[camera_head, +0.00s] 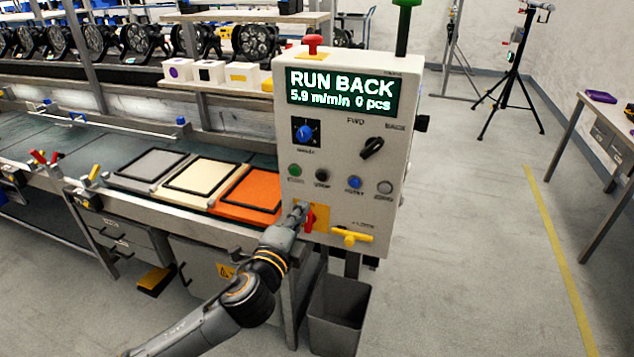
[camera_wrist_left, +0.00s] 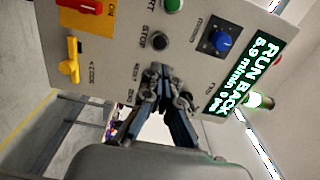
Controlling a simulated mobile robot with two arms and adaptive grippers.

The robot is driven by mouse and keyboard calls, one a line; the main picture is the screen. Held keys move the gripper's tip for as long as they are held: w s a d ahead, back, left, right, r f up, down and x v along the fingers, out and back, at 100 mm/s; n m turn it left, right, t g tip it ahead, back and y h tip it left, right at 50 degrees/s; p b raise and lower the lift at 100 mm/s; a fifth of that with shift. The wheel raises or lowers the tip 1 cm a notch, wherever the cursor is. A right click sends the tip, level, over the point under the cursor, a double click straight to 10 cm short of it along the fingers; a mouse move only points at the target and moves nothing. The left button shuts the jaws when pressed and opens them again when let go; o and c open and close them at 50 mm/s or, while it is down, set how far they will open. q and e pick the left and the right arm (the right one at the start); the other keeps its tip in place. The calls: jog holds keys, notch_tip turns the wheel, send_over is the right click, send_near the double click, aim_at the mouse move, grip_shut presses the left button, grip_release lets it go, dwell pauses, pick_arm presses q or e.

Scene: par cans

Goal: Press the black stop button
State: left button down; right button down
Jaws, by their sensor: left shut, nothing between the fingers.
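The black stop button (camera_head: 322,174) sits in the button row of the light grey control box (camera_head: 345,150), between a green button (camera_head: 294,170) and a blue one (camera_head: 354,182). In the left wrist view the stop button (camera_wrist_left: 159,41) shows beside its STOP label, just beyond the fingertips. My left gripper (camera_head: 299,210) is shut and empty, in front of the box's lower left, below the stop button in the head view. In the left wrist view its fingers (camera_wrist_left: 160,75) come together with a visible gap to the button. My right gripper is not in view.
The display (camera_head: 344,92) reads RUN BACK, 5.9 m/min, 0 pcs. A red switch (camera_head: 310,219) on a yellow plate is right beside the gripper, and a yellow handle (camera_head: 351,237) is lower right. A conveyor (camera_head: 50,140) with framed panels lies left; a bin (camera_head: 338,310) stands below.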

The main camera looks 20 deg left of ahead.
aim_at(321, 177)
pick_arm(q)
jog(key=w+p, duration=0.1)
jog(key=w, duration=0.9)
jog(key=shift+w+d+p, duration=0.2)
jog(key=shift+p, duration=0.15)
